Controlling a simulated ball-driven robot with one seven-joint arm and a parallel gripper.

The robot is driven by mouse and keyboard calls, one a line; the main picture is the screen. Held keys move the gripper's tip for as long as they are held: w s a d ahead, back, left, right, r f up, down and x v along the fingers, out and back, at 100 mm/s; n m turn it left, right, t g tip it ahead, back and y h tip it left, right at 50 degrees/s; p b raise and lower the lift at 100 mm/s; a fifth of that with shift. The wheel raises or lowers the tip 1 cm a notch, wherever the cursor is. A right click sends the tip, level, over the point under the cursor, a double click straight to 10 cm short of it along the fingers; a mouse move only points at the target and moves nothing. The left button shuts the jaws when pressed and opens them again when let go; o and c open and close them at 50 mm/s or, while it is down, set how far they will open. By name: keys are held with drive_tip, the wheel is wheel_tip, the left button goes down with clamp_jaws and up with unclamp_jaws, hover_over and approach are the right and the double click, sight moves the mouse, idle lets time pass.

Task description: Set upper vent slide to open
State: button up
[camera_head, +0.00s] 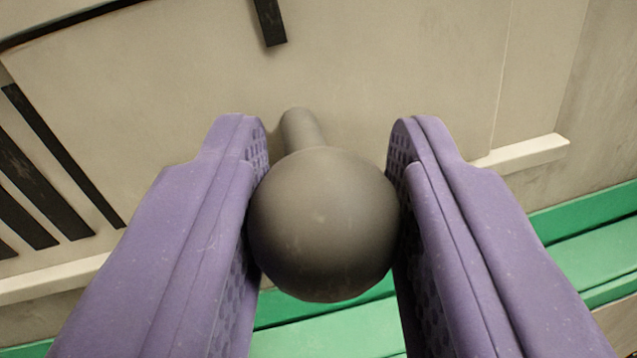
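A dark grey ball knob (322,228) on a short round stem (300,130) stands out from a beige vent slide plate (390,60). My gripper (326,135) has two purple fingers, one on each side of the knob. Both inner pads appear to press against it, so the gripper looks shut on the knob. Several dark slots (45,185) show at the left, and one short dark bar or slot (270,20) shows at the top. The fingers and knob hide part of the plate and its lower edge.
A pale rail (525,153) runs along the plate's lower edge and shows again at the left. Green ledges or strips (590,250) lie below it. A plain beige wall (605,100) is at the far right. A dark curved edge (60,25) crosses the top left.

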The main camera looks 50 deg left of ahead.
drive_tip(key=o, duration=0.3)
drive_tip(key=shift+w+d, duration=0.2)
drive_tip(key=shift+d, duration=0.05)
drive_tip(key=shift+s+a, duration=0.1)
drive_tip(key=p+v, duration=0.1)
drive_tip(key=v, duration=0.7)
